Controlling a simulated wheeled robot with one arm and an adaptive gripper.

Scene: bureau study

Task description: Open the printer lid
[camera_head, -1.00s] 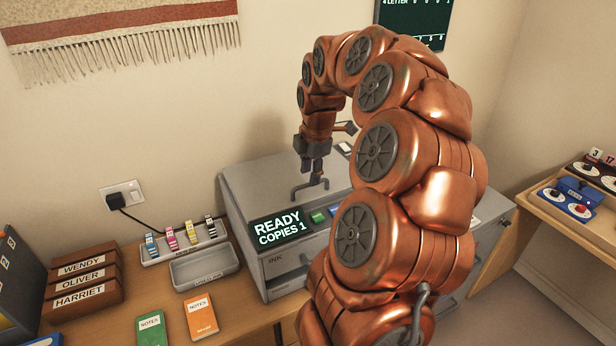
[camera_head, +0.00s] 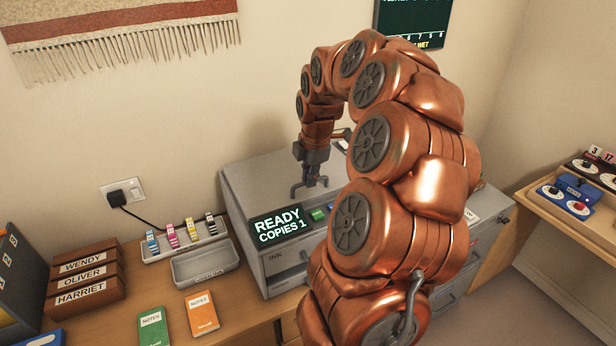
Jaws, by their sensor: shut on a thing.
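The grey printer (camera_head: 245,208) stands on the wooden desk, with a lit display (camera_head: 280,226) reading "READY COPIES 1" on its front. Its lid (camera_head: 262,176) looks flat and closed. A dark handle (camera_head: 297,190) stands up from the lid. My gripper (camera_head: 311,178) points down at the lid and is shut on the handle. My copper arm hides the right part of the lid and much of the printer's front.
Left of the printer are a tray of coloured ink cartridges (camera_head: 186,240), an empty grey tray (camera_head: 205,263), labelled wooden boxes (camera_head: 84,275) and two notebooks (camera_head: 202,312). A shelf (camera_head: 566,222) with small devices is at right. The wall is close behind the printer.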

